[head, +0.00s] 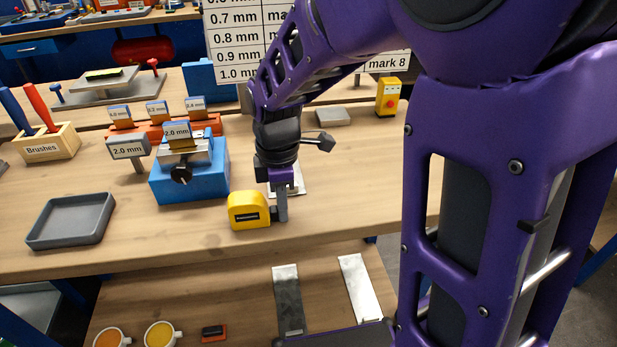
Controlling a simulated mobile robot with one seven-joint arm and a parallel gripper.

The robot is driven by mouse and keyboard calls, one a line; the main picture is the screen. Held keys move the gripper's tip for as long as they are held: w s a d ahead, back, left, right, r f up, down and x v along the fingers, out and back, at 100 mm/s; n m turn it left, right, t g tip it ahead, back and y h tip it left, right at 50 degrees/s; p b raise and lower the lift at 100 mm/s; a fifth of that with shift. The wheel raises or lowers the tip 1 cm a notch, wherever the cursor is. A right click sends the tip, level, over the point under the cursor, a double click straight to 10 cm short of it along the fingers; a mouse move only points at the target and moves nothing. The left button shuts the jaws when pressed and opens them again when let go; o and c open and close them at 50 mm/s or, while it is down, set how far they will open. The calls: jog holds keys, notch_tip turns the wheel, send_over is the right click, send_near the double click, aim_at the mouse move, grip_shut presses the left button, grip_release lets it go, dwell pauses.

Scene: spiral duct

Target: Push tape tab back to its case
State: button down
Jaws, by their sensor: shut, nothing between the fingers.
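The yellow tape case (248,212) stands on the wooden bench near its front edge, with a dark label on its side. My gripper (281,217) points down at the right side of the case. Its fingers are shut and hold nothing. They are close against the case's right side; I cannot tell whether they touch it. The tape tab is not visible; the fingers may hide it.
A blue fixture (188,178) with a black knob stands left of the case, and a grey tray (70,220) lies farther left. A light metal plate (298,184) lies behind my gripper. A yellow switch box (388,97) stands at the back right. Bench right of my gripper is clear.

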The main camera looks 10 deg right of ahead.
jog(key=shift+a+r+p, duration=0.1)
jog(key=shift+r+p, duration=0.2)
jog(key=shift+r, duration=0.1)
jog(key=shift+w+d+r+p, duration=0.1)
jog(key=shift+d+r+p, duration=0.25)
jog(key=shift+r+p, duration=0.55)
jog(key=shift+s+d+r+p, duration=0.1)
jog(key=shift+d+r+p, duration=0.3)
jog(key=shift+r+p, duration=0.55)
jog(key=shift+w+d+r+p, duration=0.1)
jog(key=shift+d+r+p, duration=0.4)
jog(key=shift+r, duration=0.65)
jog(key=shift+a, duration=0.15)
